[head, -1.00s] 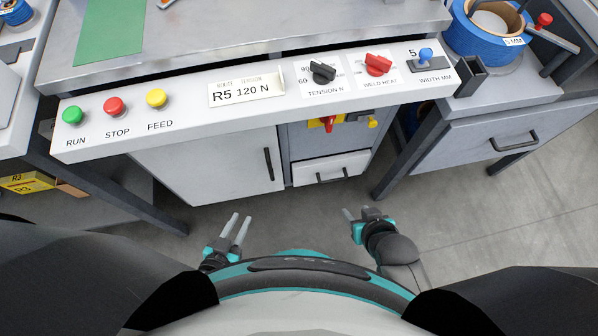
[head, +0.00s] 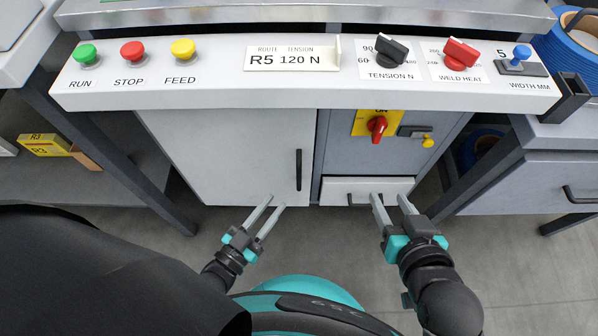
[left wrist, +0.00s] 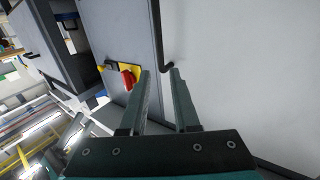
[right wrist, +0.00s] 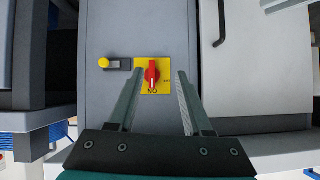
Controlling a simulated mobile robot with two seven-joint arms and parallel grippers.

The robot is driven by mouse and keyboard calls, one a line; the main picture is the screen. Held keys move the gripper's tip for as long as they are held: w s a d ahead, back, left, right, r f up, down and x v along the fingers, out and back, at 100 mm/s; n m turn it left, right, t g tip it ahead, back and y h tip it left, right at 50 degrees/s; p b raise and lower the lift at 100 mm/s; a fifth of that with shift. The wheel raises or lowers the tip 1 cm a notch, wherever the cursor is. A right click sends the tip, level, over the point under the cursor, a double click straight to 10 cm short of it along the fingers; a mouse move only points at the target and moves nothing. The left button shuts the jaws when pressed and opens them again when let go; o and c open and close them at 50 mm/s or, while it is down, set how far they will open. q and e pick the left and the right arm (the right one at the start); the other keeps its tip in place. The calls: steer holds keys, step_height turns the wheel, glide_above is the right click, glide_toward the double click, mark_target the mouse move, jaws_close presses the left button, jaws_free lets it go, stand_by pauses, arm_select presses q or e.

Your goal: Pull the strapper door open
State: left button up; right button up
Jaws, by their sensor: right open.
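The strapper door (head: 235,150) is a light grey panel under the control panel, and it looks closed. Its black vertical handle (head: 298,170) is near the door's right edge. In the left wrist view the handle (left wrist: 158,40) shows just past the fingertips. My left gripper (head: 271,202) is open and empty, below and left of the handle, apart from it. My right gripper (head: 390,198) is open and empty in front of the small drawer right of the door. In the right wrist view the handle (right wrist: 219,25) is right of the open fingers.
A red rotary switch on a yellow plate (head: 377,124) and a yellow knob (head: 428,141) sit right of the door. A white drawer (head: 345,188) is below them. The control panel (head: 220,90) overhangs the door. Table legs stand on both sides.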

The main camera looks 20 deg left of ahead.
mark_target(299, 173)
arm_select(q)
steer(key=shift+b+x, duration=1.45)
steer(key=shift+x, duration=4.25)
arm_select(e)
steer(key=shift+s+a+r+m+t+y, duration=0.15)
steer(key=shift+a+r+t+y, duration=0.3)
steer(key=shift+a+t, duration=0.35)
steer(key=shift+s+a+r+m+t+y, duration=0.1)
steer(key=shift+a+r+t+y, duration=0.35)
steer(key=shift+t, duration=0.55)
steer(key=shift+s+a+r+m+t+y, duration=0.15)
steer(key=shift+a+r+t+y, duration=0.15)
steer(key=shift+a+r+t, duration=0.5)
arm_select(q)
steer(key=shift+f, duration=0.1)
arm_select(e)
steer(key=shift+d+f, duration=0.1)
steer(key=shift+f, duration=0.1)
arm_select(q)
jaws_close()
